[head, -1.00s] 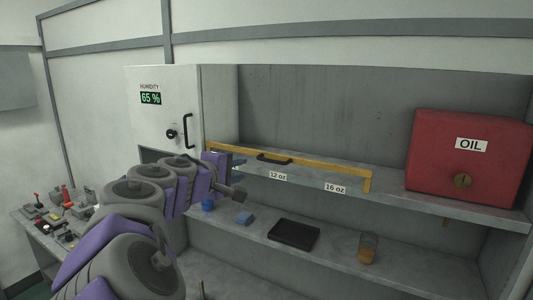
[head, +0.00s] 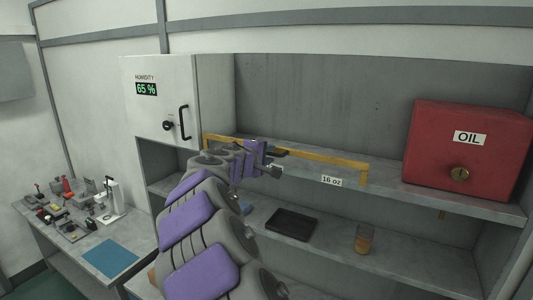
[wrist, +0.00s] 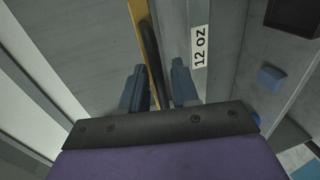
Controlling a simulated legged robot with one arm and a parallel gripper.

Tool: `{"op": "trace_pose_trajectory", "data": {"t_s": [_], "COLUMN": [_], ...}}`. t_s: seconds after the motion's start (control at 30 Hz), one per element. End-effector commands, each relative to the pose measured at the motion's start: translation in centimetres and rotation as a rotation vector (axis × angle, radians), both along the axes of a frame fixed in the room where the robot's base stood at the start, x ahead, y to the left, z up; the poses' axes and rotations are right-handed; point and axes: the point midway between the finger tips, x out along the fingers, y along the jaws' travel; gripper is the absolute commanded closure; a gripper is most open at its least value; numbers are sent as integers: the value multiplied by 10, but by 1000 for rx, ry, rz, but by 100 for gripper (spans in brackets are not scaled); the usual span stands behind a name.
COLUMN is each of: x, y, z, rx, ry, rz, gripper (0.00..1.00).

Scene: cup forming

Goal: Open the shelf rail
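The shelf rail (head: 325,159) is a yellow bar along the front of the upper shelf, with a bent-down right end. Its black handle (wrist: 151,50) shows in the wrist view beside the yellow rail (wrist: 141,22). In the head view my gripper (head: 277,164) is in front of the rail's middle and hides much of the handle. In the wrist view my gripper (wrist: 158,76) is open, its two blue-grey fingers apart. The handle lies between the fingers in the picture; I cannot tell whether they touch it or how deep it sits.
A red OIL box (head: 467,150) stands on the upper shelf (head: 400,188) at right. A black tray (head: 291,224) and a jar (head: 364,239) are on the lower shelf. A humidity cabinet (head: 160,100) is left of the rail. The 12 oz label (wrist: 200,46) is beside the handle.

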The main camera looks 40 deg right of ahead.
Motion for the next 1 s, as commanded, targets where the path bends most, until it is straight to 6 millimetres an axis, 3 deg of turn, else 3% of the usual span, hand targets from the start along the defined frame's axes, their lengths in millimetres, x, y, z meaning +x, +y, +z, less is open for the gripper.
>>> {"op": "trace_pose_trajectory", "data": {"t_s": [0.37, 0.7, 1.0], "x": [3, 2, 2], "y": [-2, -1, -1], "z": [-1, -1, -1], "rx": [-3, -2, -2], "ry": [0, 1, 1], "rz": [-2, -2, -3], "gripper": [70, 100, 100]}}
